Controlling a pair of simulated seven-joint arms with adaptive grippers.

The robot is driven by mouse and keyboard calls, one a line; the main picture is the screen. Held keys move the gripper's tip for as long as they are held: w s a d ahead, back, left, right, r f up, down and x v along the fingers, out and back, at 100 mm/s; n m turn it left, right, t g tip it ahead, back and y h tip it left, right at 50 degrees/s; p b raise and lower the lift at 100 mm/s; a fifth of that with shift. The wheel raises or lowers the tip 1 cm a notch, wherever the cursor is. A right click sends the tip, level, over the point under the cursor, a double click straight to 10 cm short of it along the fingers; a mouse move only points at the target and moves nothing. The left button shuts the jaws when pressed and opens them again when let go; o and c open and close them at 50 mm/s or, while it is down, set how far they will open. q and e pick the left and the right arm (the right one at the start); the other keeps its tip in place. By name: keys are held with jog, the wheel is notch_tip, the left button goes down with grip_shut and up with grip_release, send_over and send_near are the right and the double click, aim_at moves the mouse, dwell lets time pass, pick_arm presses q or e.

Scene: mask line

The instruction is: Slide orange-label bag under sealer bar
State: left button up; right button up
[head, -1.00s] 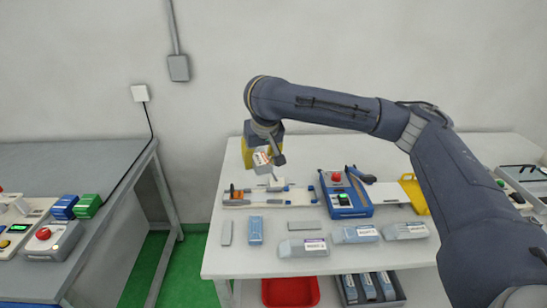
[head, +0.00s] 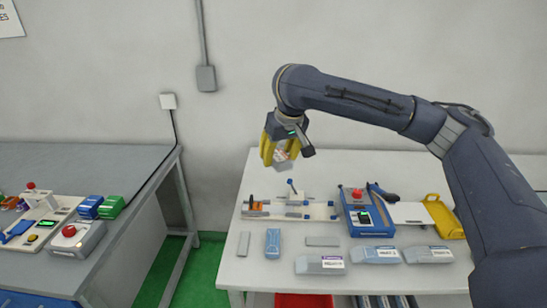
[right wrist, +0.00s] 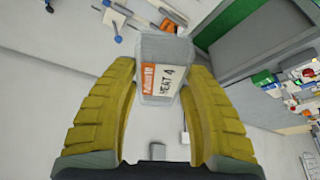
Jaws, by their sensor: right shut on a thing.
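My right gripper (head: 280,152) has yellow fingers and is shut on a grey-white bag (head: 284,160) with an orange and white label. In the right wrist view the bag (right wrist: 166,62) sits between the fingertips, and its label reads "HEAT 4". The gripper holds it in the air above the back left part of the white table. The blue sealer (head: 365,212), with a red button and a small green screen, stands on the table to the right of and below the bag. A dark lever (head: 383,194) is at its upper right. My left gripper is out of view.
A long fixture (head: 291,209) with orange and blue parts lies left of the sealer. A yellow piece (head: 443,216) is on its right. Several bags with purple or blue labels, one of them here (head: 321,265), lie in front. A grey bench (head: 40,170) stands at left.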

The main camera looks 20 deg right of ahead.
jog(key=w+d+f+n+y, duration=0.1)
jog(key=d+f, duration=0.1)
jog(key=d, duration=0.3)
jog(key=w+d+f+n, duration=0.2)
jog(key=d, duration=0.3)
jog(key=n+g+y, duration=0.3)
jog(key=n, duration=0.7)
send_near(403, 212)
jog(key=shift+s+d+f, duration=0.1)
jog(key=shift+f, duration=1.2)
jog(key=shift+s+d+f, duration=0.1)
jog(key=shift+d+f, duration=0.05)
jog(key=shift+f, duration=1.2)
jog(key=shift+w+a+f, duration=0.15)
jog(key=shift+w+a, duration=0.15)
jog(key=shift+a, duration=0.45)
jog(key=shift+w+a+f, duration=0.15)
jog(key=shift+w+a, duration=0.2)
jog(key=shift+a, duration=0.4)
jog(key=shift+f, duration=0.15)
